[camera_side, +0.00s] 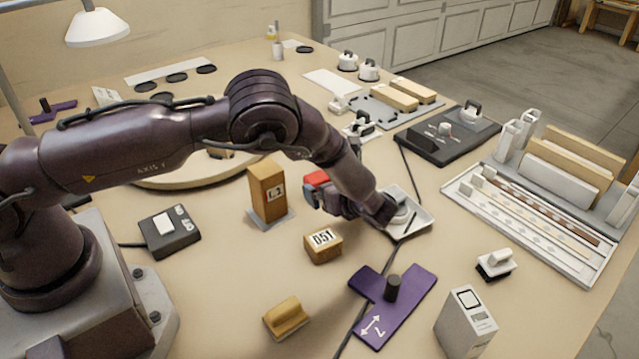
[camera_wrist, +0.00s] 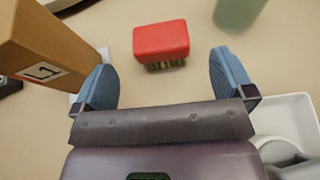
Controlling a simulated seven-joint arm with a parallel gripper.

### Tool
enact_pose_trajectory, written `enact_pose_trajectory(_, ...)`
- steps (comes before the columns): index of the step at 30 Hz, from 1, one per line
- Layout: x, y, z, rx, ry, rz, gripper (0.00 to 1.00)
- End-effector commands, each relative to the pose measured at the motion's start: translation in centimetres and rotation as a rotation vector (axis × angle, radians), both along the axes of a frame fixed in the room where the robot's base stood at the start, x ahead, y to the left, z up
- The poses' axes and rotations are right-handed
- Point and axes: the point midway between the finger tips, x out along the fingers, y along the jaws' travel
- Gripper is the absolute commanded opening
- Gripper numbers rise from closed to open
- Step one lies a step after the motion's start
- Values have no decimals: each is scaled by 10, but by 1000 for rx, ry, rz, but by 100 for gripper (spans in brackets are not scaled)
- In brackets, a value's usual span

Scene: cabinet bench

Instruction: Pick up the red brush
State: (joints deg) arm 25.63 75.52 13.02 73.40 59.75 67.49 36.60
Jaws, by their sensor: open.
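The red brush (camera_wrist: 161,40) lies on the bench in the wrist view, its red back up and yellowish bristles showing along its near edge. My gripper (camera_wrist: 163,80) is open, with blue fingers spread wide and nothing between them. The brush is ahead of the fingertips, roughly centred between them and apart from both. In the side view the red brush (camera_side: 317,178) shows just beyond my gripper (camera_side: 328,195), which partly hides it.
A wooden block marked L1 (camera_side: 267,190) stands left of my gripper, close to the left finger in the wrist view. A white tray (camera_side: 424,222) lies at right. A green round object (camera_wrist: 238,12) stands beyond the right finger. The D51 block (camera_side: 323,244) is nearer the side camera.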

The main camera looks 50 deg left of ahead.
Motion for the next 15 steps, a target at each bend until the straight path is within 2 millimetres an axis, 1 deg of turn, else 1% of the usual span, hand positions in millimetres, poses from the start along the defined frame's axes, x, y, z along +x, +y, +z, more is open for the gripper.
enact_pose_trajectory(2,1,7,-3,0,0,0,100)
enact_pose_trajectory(8,3,17,-7,-1,0,1,100)
enact_pose_trajectory(11,5,28,-13,0,0,3,100)
enact_pose_trajectory(15,8,48,-22,0,-2,4,100)
